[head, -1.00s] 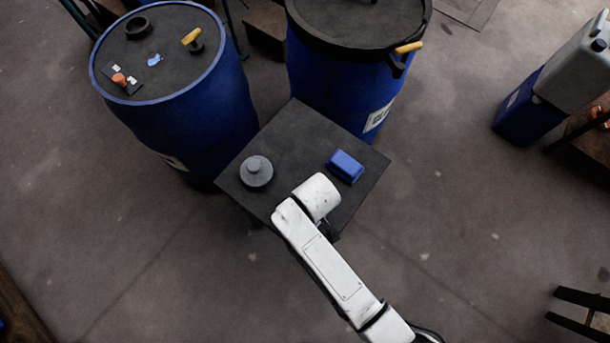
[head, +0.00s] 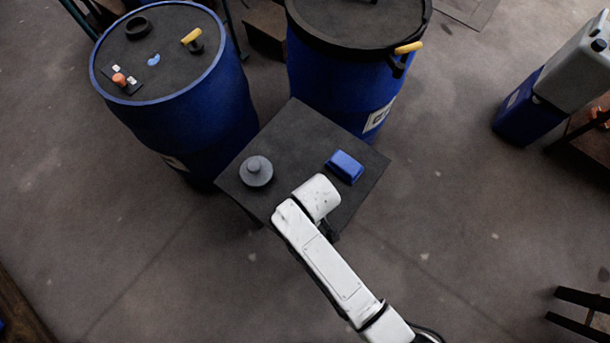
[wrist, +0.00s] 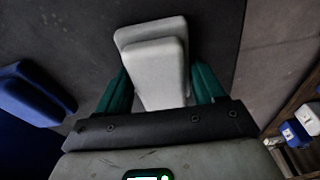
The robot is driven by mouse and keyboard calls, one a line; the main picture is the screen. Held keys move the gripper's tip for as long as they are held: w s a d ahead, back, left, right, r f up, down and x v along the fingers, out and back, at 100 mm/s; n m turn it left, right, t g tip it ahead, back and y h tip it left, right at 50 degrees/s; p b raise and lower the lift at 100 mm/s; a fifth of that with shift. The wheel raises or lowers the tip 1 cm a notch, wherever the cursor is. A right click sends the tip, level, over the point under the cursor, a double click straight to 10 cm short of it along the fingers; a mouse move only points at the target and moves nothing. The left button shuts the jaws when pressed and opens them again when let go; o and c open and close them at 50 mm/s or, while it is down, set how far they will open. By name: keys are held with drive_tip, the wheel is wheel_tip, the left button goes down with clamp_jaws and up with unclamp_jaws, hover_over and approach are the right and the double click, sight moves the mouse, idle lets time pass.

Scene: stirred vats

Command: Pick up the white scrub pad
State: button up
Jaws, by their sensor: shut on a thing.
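The white scrub pad (wrist: 158,72) shows in the wrist view as a pale, two-layered block. My gripper (wrist: 160,90) has its green fingers on either side of the pad and is shut on it. The pad's near end is hidden behind the gripper body. In the head view my white arm covers both the pad and the gripper. I cannot tell whether the pad touches the dark table top (head: 296,135).
A blue block (head: 345,167) lies on the table to the right, and a grey round lidded thing (head: 256,171) stands to the left. A blue drum (head: 190,110) stands left of the table and another blue vat (head: 340,85) behind it.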

drive_tip(key=shift+r, duration=0.65)
drive_tip(key=s+d+r, duration=0.3)
drive_tip(key=s+r, duration=0.9)
drive_tip(key=s, duration=0.1)
drive_tip(key=shift+s+b, duration=0.35)
drive_tip(key=shift+b, duration=0.05)
